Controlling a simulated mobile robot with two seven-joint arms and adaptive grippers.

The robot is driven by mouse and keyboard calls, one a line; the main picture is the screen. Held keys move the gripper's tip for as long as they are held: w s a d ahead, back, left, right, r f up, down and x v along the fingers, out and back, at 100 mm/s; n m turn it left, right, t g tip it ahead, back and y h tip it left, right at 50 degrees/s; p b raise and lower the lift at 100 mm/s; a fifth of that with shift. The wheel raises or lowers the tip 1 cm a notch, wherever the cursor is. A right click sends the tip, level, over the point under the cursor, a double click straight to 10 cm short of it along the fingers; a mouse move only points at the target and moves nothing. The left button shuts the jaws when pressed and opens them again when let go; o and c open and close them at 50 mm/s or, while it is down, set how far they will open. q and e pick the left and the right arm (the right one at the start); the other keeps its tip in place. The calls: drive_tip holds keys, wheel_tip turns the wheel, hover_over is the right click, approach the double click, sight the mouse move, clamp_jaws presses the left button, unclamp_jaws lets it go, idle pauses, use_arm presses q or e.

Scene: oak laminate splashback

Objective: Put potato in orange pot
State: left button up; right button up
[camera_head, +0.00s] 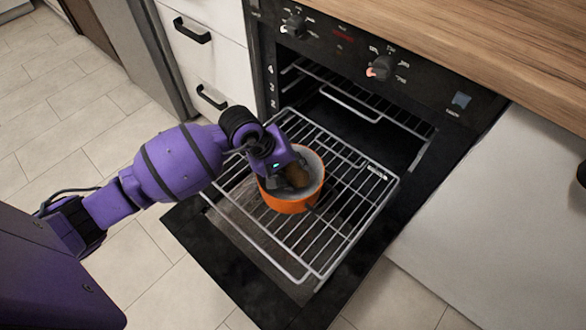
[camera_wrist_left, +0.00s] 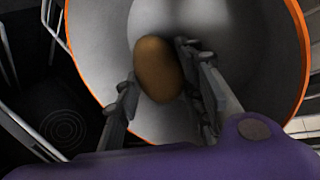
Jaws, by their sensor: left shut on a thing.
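The orange pot (camera_head: 287,203) stands on the pulled-out oven rack, its inside pale grey. In the left wrist view its orange rim (camera_wrist_left: 297,45) and grey inner wall fill most of the picture. The brown potato (camera_head: 297,176) is at my left gripper, within the pot's opening in the head view. In the left wrist view the potato (camera_wrist_left: 159,69) sits between the fingers of my left gripper (camera_wrist_left: 160,85), which is shut on it. Whether the potato touches the pot's bottom cannot be told. My right gripper is not in view.
The wire rack (camera_head: 350,185) extends over the open black oven door (camera_head: 245,285). The oven control panel (camera_head: 370,60) and wooden worktop (camera_head: 480,40) are behind. White drawers (camera_head: 205,55) stand to the left; tiled floor lies in front.

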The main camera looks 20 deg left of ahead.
use_arm(q)
drive_tip(key=shift+f, duration=0.15)
drive_tip(key=o, duration=1)
drive_tip(key=shift+a+r, duration=0.1)
drive_tip(key=shift+r, duration=0.4)
drive_tip(key=p+v, duration=0.2)
drive_tip(key=v, duration=0.9)
drive_tip(key=shift+p, duration=0.35)
drive_tip(key=shift+s+r, duration=0.15)
